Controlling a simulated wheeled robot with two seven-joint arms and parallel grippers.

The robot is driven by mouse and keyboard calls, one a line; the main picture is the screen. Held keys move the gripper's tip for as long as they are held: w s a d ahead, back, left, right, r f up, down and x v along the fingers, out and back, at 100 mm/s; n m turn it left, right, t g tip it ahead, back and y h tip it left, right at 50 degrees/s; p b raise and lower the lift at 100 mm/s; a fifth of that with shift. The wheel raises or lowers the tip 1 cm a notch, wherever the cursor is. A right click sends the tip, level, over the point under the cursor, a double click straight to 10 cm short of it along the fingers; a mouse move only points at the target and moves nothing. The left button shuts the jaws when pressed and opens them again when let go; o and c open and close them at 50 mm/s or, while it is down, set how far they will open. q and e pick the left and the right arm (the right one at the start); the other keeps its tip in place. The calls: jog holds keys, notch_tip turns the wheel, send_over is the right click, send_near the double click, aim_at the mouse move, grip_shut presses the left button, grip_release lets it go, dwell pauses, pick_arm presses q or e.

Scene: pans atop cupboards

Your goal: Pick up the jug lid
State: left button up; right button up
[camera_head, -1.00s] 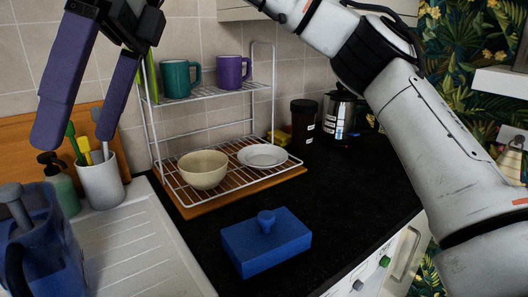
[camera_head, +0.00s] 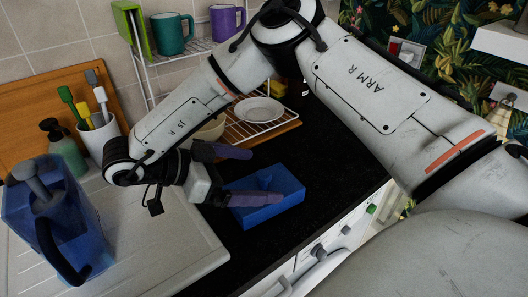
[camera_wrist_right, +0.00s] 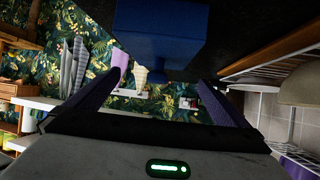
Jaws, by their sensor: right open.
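The blue box-shaped piece (camera_head: 285,182) with a knob on top, which I take for the jug lid, lies on the black counter. My right gripper (camera_head: 264,177) comes in from its left, one purple finger past its far side and the other across its near side. The fingers are open, with the knob between them or just ahead; contact cannot be told. In the right wrist view, the lid (camera_wrist_right: 160,25) is ahead of the spread fingers (camera_wrist_right: 158,85). The blue jug (camera_head: 75,225) with a grey-topped part stands at the left. My left gripper is not in view.
A wire rack holds a white plate (camera_head: 259,108), a partly hidden bowl (camera_head: 210,130), a teal mug (camera_head: 172,34) and a purple mug (camera_head: 226,20). A utensil pot (camera_head: 103,140) and soap bottle (camera_head: 66,150) stand at the left. The counter right of the lid is clear.

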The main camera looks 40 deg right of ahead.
aim_at(277, 180)
jog(key=p+x, duration=0.1)
jog(key=x, duration=0.5)
jog(key=shift+d, duration=0.25)
jog(key=shift+c, duration=0.3)
jog(key=c, duration=1.1)
